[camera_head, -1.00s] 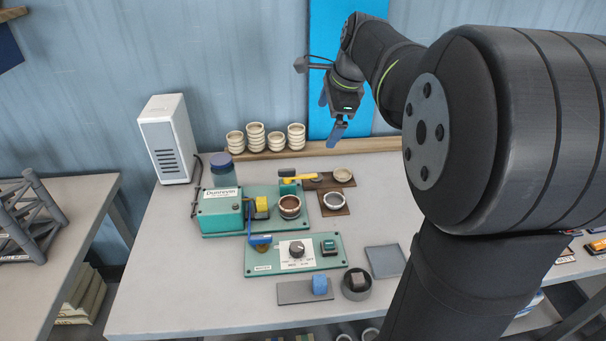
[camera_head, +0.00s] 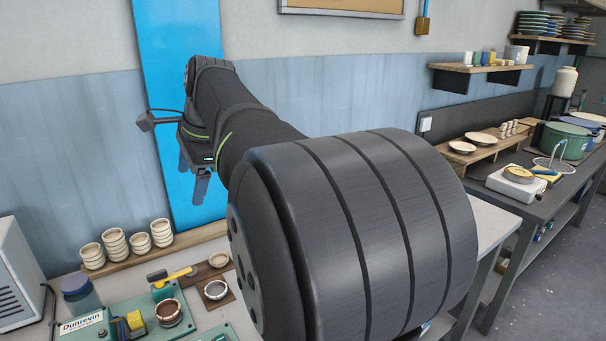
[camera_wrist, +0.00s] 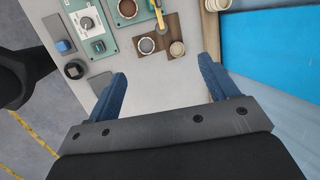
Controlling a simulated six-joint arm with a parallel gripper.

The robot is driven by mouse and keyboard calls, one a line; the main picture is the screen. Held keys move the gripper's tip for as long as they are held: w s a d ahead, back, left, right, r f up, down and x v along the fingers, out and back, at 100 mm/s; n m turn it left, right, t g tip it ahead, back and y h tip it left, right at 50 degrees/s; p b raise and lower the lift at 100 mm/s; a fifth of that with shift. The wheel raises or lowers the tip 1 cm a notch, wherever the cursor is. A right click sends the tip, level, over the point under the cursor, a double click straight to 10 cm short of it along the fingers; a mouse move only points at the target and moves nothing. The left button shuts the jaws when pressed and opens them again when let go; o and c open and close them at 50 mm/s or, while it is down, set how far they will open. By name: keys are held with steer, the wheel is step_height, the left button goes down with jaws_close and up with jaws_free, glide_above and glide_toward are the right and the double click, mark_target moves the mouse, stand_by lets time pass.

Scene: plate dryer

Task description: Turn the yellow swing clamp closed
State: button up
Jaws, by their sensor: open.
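The yellow swing clamp (camera_head: 179,274) sits at the right end of the teal Dunrevin device (camera_head: 114,316), beside a brown-filled round cup (camera_head: 169,311). Its yellow bar slants up to the right from a dark block. In the wrist view the clamp (camera_wrist: 158,15) shows at the top edge, partly cut off. My gripper (camera_head: 190,184) is raised in front of the blue wall panel, above and behind the bench and apart from the clamp. In the wrist view its two blue fingers (camera_wrist: 163,88) stand wide apart with nothing between them.
Two small bowls (camera_head: 215,290) (camera_head: 219,259) rest on brown tiles right of the clamp. Stacked cups (camera_head: 114,243) line the back ledge. In the wrist view, bare bench (camera_wrist: 165,75) lies between the fingers and the bowls.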

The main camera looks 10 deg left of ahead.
steer(key=shift+c, duration=0.5)
steer(key=n+t+h, duration=0.1)
steer(key=n+t, duration=0.1)
steer(key=n, duration=1.6)
glide_toward(156, 272)
steer(key=x, duration=0.8)
steer(key=shift+f, duration=0.35)
steer(key=c, duration=1.4)
